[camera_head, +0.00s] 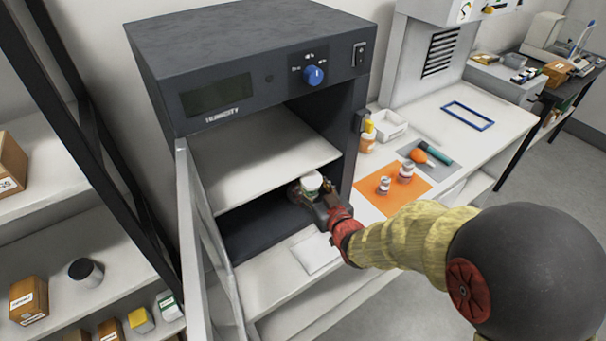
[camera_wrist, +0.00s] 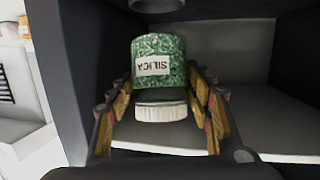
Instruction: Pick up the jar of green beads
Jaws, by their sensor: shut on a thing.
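The jar of green beads (camera_wrist: 160,50) shows in the wrist view with a SILICA label and a white lid (camera_wrist: 160,109); it appears upside down in that picture. In the head view the jar (camera_head: 311,181) shows mostly its white lid, inside the lower space of the dark cabinet near its open front. My gripper (camera_head: 311,192) is shut on the jar, with one finger on each side, as the wrist view also shows (camera_wrist: 161,80). Whether the jar's base touches the cabinet floor cannot be told.
The humidity cabinet (camera_head: 250,57) has a pale shelf (camera_head: 260,150) above the jar and an open glass door (camera_head: 200,250) at left. On the bench right are an orange mat (camera_head: 380,205) with two small jars, an orange-white bottle (camera_head: 368,137) and a white tray (camera_head: 389,125).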

